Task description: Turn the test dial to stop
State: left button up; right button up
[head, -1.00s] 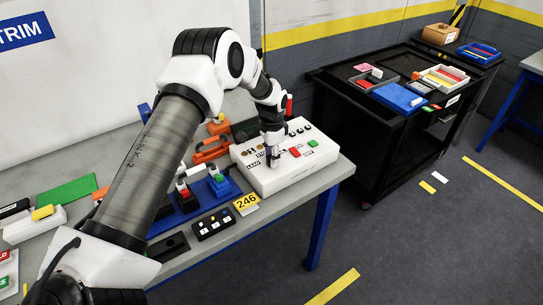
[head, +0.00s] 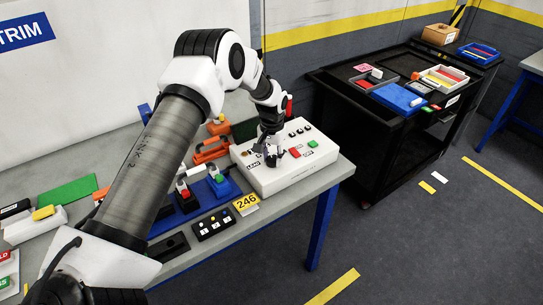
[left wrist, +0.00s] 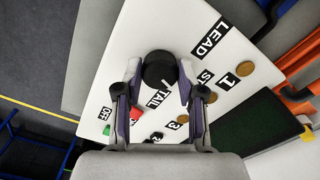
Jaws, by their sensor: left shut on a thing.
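The white test box (head: 310,165) sits at the right end of the bench. Its black round dial (left wrist: 160,66) is between the fingers of my left gripper (left wrist: 160,80), which is shut on it. A pale mark on the dial points to the lower right in the left wrist view. Labels LEAD, TAIL and OFF and a partly hidden one starting "ST" surround it. My right gripper is not in view.
A red button (head: 294,153) and a green button (head: 312,144) are on the box, close to the gripper. A yellow 246 tag (head: 246,202) and blue fixtures (head: 222,186) stand left of it. A black cart (head: 345,130) is beyond the bench's right end.

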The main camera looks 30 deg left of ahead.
aim_at(272, 159)
pick_arm(q)
jog(key=shift+s+f+n, duration=0.1)
jog(key=shift+n, duration=0.75)
jog(key=shift+s+f+n, duration=0.1)
jog(key=shift+n, duration=0.75)
jog(key=o, duration=1.1)
jog(key=shift+w, duration=0.15)
jog(key=shift+o, duration=0.2)
jog(key=shift+w, duration=0.15)
notch_tip(272, 159, up, 12)
jog(key=shift+f, duration=0.1)
